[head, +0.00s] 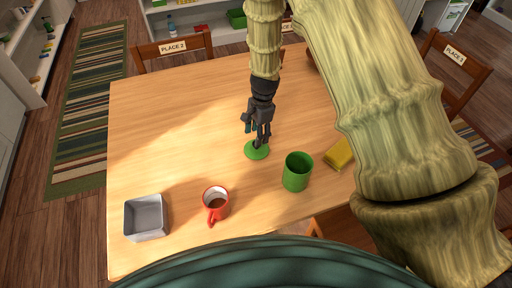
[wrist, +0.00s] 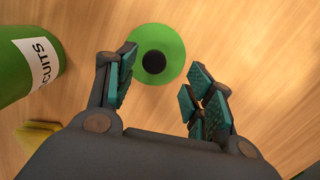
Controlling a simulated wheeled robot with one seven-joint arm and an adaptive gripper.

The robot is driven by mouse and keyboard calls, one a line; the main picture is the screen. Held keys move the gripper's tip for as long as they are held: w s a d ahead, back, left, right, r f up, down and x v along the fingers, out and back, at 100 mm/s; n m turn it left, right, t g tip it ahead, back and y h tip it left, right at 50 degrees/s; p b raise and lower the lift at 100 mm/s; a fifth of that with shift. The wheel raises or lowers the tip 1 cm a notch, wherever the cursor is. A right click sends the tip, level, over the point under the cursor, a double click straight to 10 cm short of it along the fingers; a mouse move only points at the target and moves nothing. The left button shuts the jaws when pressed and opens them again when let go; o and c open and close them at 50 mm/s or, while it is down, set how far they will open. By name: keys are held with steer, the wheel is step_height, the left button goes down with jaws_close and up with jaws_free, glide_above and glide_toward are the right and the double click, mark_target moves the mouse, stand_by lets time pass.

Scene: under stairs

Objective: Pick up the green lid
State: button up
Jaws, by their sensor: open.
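The green lid (head: 251,154) is a flat round disc with a dark knob at its centre, lying on the wooden table. In the wrist view the whole lid (wrist: 172,46) shows just beyond my fingertips, its black knob near the middle. My gripper (head: 258,139) points down above the lid and hides part of it in the head view. In the wrist view my gripper (wrist: 160,75) has its teal-padded fingers spread apart with nothing between them. I cannot tell the exact height of the fingertips above the knob.
A green canister (head: 297,173) stands right of the lid; its label shows in the wrist view. A yellow block (head: 340,153) lies beyond it. A red mug (head: 215,203) and a grey square bowl (head: 145,217) stand at the front left. The table's left and back are clear.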

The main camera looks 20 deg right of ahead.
mark_target(251, 151)
steer(key=shift+s+f+p, duration=0.2)
steer(key=shift+s+p, duration=0.15)
steer(key=shift+s, duration=0.15)
step_height(251, 151, down, 3)
steer(key=shift+w+a+f+p, duration=0.1)
steer(key=shift+w+a+p, duration=0.05)
steer(key=shift+p, duration=0.35)
steer(key=shift+a+f, duration=0.1)
steer(key=shift+f, duration=0.4)
jaws_close()
